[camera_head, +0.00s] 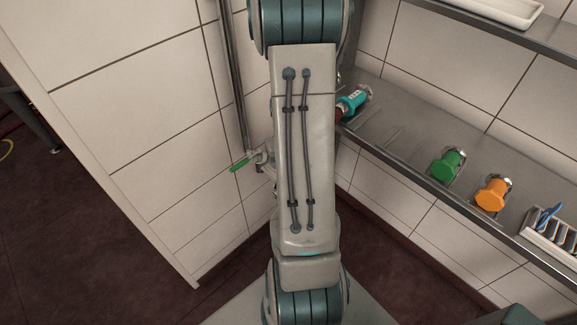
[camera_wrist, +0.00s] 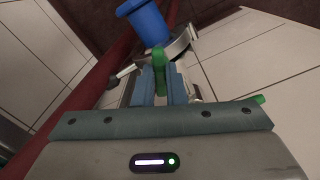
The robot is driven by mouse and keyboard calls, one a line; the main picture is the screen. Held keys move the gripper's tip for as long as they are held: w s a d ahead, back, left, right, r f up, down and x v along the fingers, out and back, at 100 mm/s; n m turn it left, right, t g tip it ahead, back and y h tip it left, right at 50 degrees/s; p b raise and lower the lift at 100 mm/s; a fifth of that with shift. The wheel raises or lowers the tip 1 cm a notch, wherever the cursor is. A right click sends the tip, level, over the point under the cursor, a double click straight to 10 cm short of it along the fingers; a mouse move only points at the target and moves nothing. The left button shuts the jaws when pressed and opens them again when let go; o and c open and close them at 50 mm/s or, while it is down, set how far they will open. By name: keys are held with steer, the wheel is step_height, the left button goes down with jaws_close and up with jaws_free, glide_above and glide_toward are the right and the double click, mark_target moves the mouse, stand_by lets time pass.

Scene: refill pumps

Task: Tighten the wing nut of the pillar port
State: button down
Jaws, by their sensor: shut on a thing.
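In the wrist view, my gripper (camera_wrist: 161,80) has its two blue-grey fingers on either side of a green wing nut (camera_wrist: 159,60) and is shut on it. The wing nut sits in front of a metal clamp band (camera_wrist: 182,44) at the port. A blue cylindrical part (camera_wrist: 144,22) shows just beyond the clamp. In the head view my own arm hides the gripper, the wing nut and most of the port.
A green valve lever (camera_head: 240,162) sticks out left of my arm, by a vertical pipe (camera_head: 233,75). A dark red hose (camera_wrist: 92,90) runs along the left in the wrist view. The shelf at right holds a teal coupling (camera_head: 353,101), a green one (camera_head: 447,164) and an orange one (camera_head: 492,194).

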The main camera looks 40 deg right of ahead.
steer(key=m, duration=0.5)
steer(key=shift+m+b, duration=0.3)
steer(key=shift+b, duration=0.05)
steer(key=m, duration=0.5)
steer(key=shift+p, duration=0.35)
steer(key=shift+m, duration=0.4)
steer(key=c, duration=1.5)
jaws_free()
step_height(320, 180, up, 14)
steer(key=shift+a+f+p, duration=0.1)
steer(key=shift+p, duration=0.55)
